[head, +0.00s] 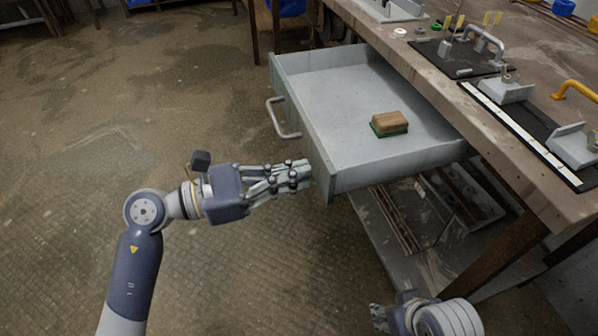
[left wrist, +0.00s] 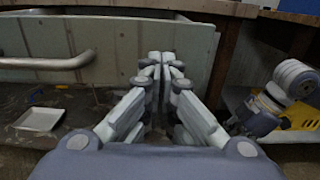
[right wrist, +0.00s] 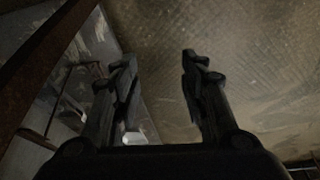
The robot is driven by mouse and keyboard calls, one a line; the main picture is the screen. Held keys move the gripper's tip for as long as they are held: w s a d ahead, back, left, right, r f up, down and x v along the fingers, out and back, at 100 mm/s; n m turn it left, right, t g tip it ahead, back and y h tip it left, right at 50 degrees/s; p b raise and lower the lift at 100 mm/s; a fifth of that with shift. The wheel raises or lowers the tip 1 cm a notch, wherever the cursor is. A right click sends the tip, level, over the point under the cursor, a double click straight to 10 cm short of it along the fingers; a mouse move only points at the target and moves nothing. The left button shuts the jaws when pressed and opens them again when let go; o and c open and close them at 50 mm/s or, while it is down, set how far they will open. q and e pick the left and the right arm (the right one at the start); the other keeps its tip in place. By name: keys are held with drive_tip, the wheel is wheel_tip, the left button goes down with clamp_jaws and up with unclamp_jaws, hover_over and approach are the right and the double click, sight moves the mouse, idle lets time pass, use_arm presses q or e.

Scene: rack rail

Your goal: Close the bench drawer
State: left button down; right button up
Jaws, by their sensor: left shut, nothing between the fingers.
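The bench drawer (head: 350,75) is pulled out from the bench (head: 510,130). Its front panel (head: 310,150) faces left in the head view and carries a grey bar handle (head: 277,118). A wooden block with a green underside (head: 390,124) lies inside the drawer. My left gripper (head: 306,173) is shut and empty, its fingertips at the near end of the front panel, below the handle in the picture. In the left wrist view the fingertips (left wrist: 167,58) point at the panel, right of the handle (left wrist: 48,62); I cannot tell if they touch. My right gripper (right wrist: 160,60) is open and empty, low by the bench.
Under the drawer is a lower shelf (head: 390,262) with a tray and rods. The bench top holds a black mat (head: 535,140), metal brackets and a yellow handle (head: 575,90). The floor (head: 120,120) left of the drawer is clear.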

sight(316, 171)
use_arm(q)
drive_tip(key=shift+w+d, duration=0.1)
drive_tip(key=shift+d, duration=0.4)
drive_tip(key=x, duration=0.2)
drive_tip(key=shift+w+d+r, duration=0.1)
drive_tip(key=shift+d, duration=0.3)
drive_tip(key=p+x, duration=0.2)
drive_tip(key=x, duration=2)
drive_tip(key=shift+w, duration=0.1)
use_arm(e)
drive_tip(key=shift+s+d+r, duration=0.15)
drive_tip(key=shift+d+r, duration=0.35)
drive_tip(key=shift+d, duration=0.05)
drive_tip(key=shift+s+d+r, duration=0.15)
drive_tip(key=shift+d+r, duration=0.35)
use_arm(q)
drive_tip(key=shift+r, duration=0.15)
